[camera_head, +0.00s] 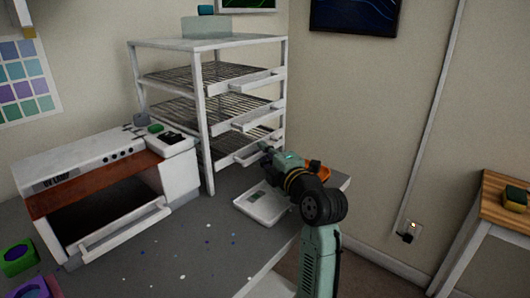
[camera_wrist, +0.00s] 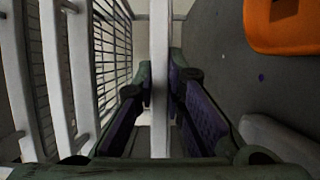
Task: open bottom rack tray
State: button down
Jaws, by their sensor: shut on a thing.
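The white rack (camera_head: 206,110) stands on the grey bench with wire trays at three levels, each with a white front handle. The bottom tray's handle (camera_head: 243,157) is at the lowest level, at my gripper (camera_head: 265,150). In the wrist view my gripper (camera_wrist: 161,85) has one finger on each side of a white bar (camera_wrist: 160,25), shut on it. This bar fits the bottom tray's handle. The bottom tray's front is close to the rack's front, and how far it is out is hard to tell. My arm hides part of the area right of the handle.
A white scale (camera_head: 260,204) lies on the bench below my gripper. An orange object (camera_head: 319,170) is behind my arm and shows in the wrist view (camera_wrist: 287,22). A white oven-like machine (camera_head: 100,180) stands left of the rack. Small specks dot the bench (camera_head: 200,265).

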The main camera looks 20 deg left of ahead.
jog(key=shift+d, duration=0.15)
jog(key=shift+s+d+f+b, duration=0.1)
jog(key=shift+s+d+b, duration=0.05)
jog(key=shift+d+b, duration=0.2)
jog(key=s+d+b, duration=0.3)
jog(key=d, duration=0.5)
jog(key=s+d+b, duration=0.3)
jog(key=d+b, duration=0.1)
jog(key=d, duration=0.5)
jog(key=shift+s, duration=0.15)
jog(key=c, duration=1.6)
grip_release()
jog(key=shift+c, duration=0.2)
jog(key=v, duration=1.2)
